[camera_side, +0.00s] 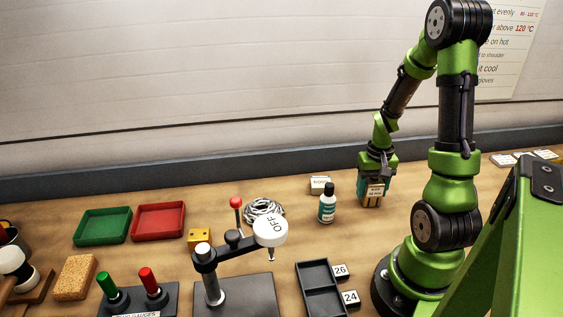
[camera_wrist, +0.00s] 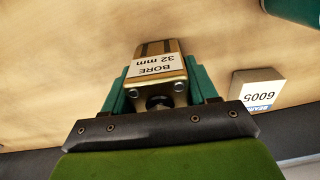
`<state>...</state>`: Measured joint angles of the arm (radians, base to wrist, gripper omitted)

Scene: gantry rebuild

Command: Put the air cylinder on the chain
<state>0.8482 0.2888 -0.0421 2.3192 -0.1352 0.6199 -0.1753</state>
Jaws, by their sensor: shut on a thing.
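The air cylinder is a brass-coloured block with a white label reading "BORE 32 mm" (camera_wrist: 160,62). My gripper (camera_wrist: 160,90) is shut on it, a teal jaw on each side. In the side view my gripper (camera_side: 371,190) points down with the cylinder (camera_side: 375,194) between its jaws, right of the bottle. I cannot tell whether the cylinder touches the table. The chain (camera_side: 263,207) looks like a silvery coil on the table, left of the bottle and partly hidden behind the white "OFF" disc.
A dark bottle (camera_side: 327,203) and a small labelled box (camera_side: 320,184) stand between gripper and chain; the box also shows in the wrist view (camera_wrist: 255,88). The "OFF" disc (camera_side: 270,229) and a red-knobbed lever (camera_side: 236,204) rise near the chain. Red (camera_side: 158,235) and green trays (camera_side: 103,241) lie left.

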